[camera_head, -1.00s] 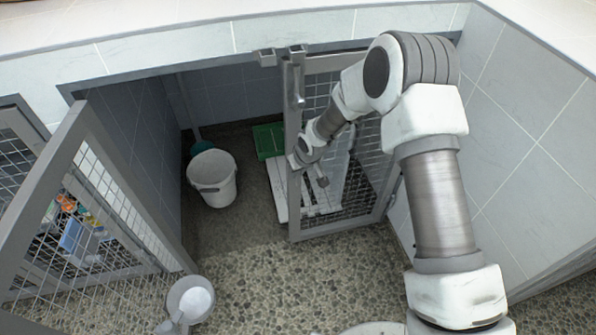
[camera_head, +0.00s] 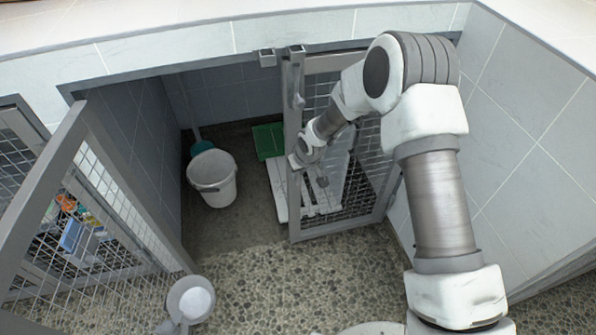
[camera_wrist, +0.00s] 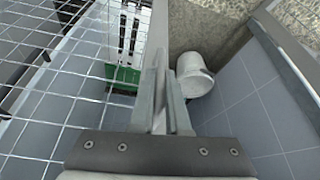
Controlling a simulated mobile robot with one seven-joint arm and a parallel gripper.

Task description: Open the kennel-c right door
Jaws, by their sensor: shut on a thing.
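The right kennel door (camera_head: 294,212) is a grey-framed mesh door on the right half of the opening. It stands roughly in line with the front of the kennel; a small gap cannot be ruled out. My gripper (camera_head: 298,160) is at its free left edge. In the wrist view my gripper (camera_wrist: 161,118) is shut on a narrow grey upright part of the door, with mesh to the left of it. Whether this is a handle or the frame itself cannot be told. The latch (camera_head: 298,100) sits higher on the same edge.
The left mesh door (camera_head: 62,160) stands open towards me. A white bucket (camera_head: 212,180) stands inside the kennel, also in the wrist view (camera_wrist: 194,75). A green tray (camera_head: 268,141) and white slatted board (camera_head: 279,192) lie inside. Pebbled floor is clear in front.

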